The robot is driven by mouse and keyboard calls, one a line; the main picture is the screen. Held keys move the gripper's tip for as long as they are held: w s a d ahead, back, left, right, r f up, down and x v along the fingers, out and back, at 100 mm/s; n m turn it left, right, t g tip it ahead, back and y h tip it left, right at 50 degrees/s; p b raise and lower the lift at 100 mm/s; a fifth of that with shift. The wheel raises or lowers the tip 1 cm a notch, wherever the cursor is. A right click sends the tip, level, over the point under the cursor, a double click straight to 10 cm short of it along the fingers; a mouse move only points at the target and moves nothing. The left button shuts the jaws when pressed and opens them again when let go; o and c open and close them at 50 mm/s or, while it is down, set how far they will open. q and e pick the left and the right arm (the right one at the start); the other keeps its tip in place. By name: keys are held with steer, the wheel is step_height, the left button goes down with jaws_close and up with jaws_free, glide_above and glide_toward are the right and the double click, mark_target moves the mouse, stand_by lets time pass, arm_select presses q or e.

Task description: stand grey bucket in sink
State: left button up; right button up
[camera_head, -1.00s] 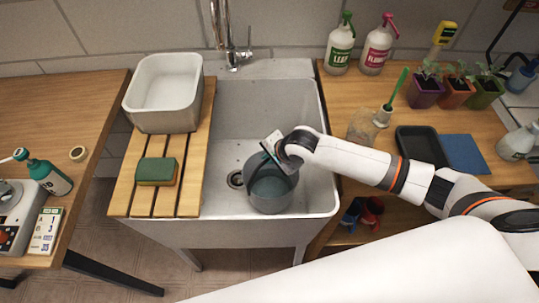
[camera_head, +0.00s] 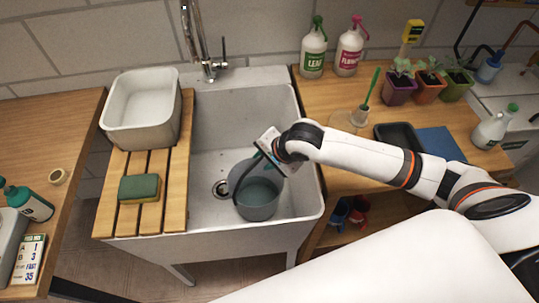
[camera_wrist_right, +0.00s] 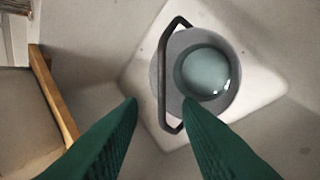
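The grey bucket (camera_head: 258,201) stands in the white sink (camera_head: 211,219), right of the drain, and looks upright. Its inside shows pale blue-green at the bottom in the right wrist view, where the bucket (camera_wrist_right: 160,68) sits over the white sink floor. Its dark handle (camera_head: 239,182) is raised towards the left side. My right gripper (camera_head: 272,158) is above the bucket's back rim. In the right wrist view, its green fingers (camera_wrist_right: 160,100) are apart, with the lower end of the handle (camera_wrist_right: 163,85) showing between and beyond them; contact cannot be told. My left gripper is out of view.
A slatted wooden board (camera_head: 177,195) covers the sink's left side, bearing a white basin (camera_head: 113,128) and a sponge (camera_head: 139,188). The tap (camera_head: 208,60) rises behind. Spray bottles (camera_head: 313,50), seedling pots (camera_head: 400,89) and a black tray (camera_head: 385,132) stand on the right counter.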

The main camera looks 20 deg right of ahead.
steer(key=shift+v, duration=1.65)
